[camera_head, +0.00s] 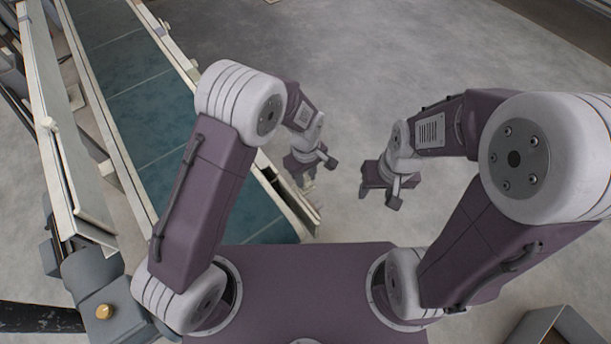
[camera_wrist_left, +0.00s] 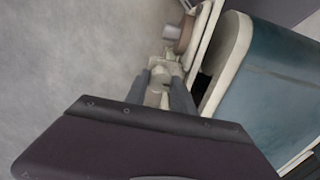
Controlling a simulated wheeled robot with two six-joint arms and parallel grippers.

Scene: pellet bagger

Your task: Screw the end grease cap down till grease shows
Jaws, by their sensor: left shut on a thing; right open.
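My left gripper (camera_head: 308,183) is low beside the near end of the conveyor in the head view. In the left wrist view its two grey fingers (camera_wrist_left: 162,82) are closed on a small pale fitting (camera_wrist_left: 157,97), which looks like the end grease cap. The fingers hide much of it, and I see no grease. The fitting is by a pale block (camera_wrist_left: 165,66) at the conveyor's end. My right gripper (camera_head: 378,186) is open and empty, in free air to the right.
The conveyor's teal belt (camera_head: 150,115) runs along the left, between cream side rails (camera_head: 85,170). A grey motor housing with a brass knob (camera_head: 104,311) is at lower left. A grey open bin (camera_head: 555,325) stands at lower right. The floor beyond my grippers is clear.

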